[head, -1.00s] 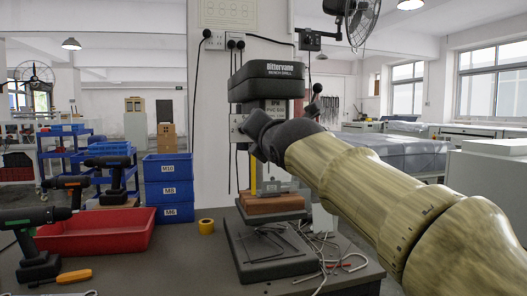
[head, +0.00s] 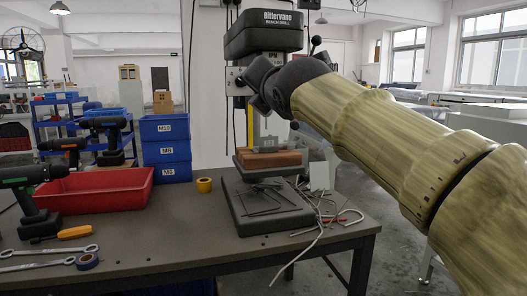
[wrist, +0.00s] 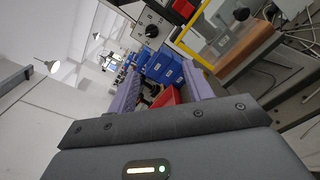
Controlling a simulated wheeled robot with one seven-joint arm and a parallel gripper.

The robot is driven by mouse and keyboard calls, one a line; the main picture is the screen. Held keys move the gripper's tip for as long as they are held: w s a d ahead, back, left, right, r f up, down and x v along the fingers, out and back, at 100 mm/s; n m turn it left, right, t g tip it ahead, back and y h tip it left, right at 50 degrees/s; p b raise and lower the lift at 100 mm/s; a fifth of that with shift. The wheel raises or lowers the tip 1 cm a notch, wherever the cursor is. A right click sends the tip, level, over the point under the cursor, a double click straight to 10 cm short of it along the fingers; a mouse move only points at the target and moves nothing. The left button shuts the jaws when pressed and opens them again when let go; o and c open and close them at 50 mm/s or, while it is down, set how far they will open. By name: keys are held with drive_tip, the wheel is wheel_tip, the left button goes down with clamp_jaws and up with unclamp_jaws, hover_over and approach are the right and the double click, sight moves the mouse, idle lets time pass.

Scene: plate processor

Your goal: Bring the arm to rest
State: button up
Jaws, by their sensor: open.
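My arm (head: 375,128) reaches in from the right in the head view, its dark wrist (head: 290,85) in front of the bench drill's column. My gripper's fingers are hidden in that view. In the wrist view my gripper (wrist: 160,72) shows two purple fingers spread apart with nothing between them. The blue bins and the red tray appear beyond the gap. The picture from the wrist is strongly tilted.
The bench drill (head: 263,33) stands on the workbench (head: 150,235), close to my wrist. A wooden block (head: 268,160) lies on its table. A red tray (head: 97,192), blue bins (head: 166,150), cordless drills (head: 105,125), yellow tape (head: 204,185) and wrenches (head: 45,258) are to the left.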

drive_tip(key=s+d+f+m+g+h+p, duration=0.15)
drive_tip(key=d+f+m+g, duration=0.25)
drive_tip(key=f+m, duration=0.7)
drive_tip(key=d+f+m+g+h+p, duration=0.2)
drive_tip(key=d+f+m+g, duration=0.15)
drive_tip(key=f, duration=1.45)
drive_tip(key=s+d+f+m+g+p, duration=0.1)
drive_tip(key=s+d+f+m+g, duration=0.15)
drive_tip(key=s+f+m, duration=0.35)
drive_tip(key=s+d+f+m+g+h+p, duration=0.1)
drive_tip(key=s+d+f+m+g, duration=0.15)
drive_tip(key=s+f+m, duration=0.4)
drive_tip(key=s+d+f+m+g+p, duration=0.1)
drive_tip(key=s+d+f+m+g, duration=0.1)
drive_tip(key=s+d+f+m, duration=0.4)
wheel_tip(320, 180, up, 36)
drive_tip(key=a+n+p, duration=0.2)
drive_tip(key=p, duration=3.5)
drive_tip(key=shift+s+a+p, duration=0.3)
drive_tip(key=shift+s, duration=0.15)
drive_tip(key=shift+r, duration=0.1)
drive_tip(key=shift+c, duration=1.6)
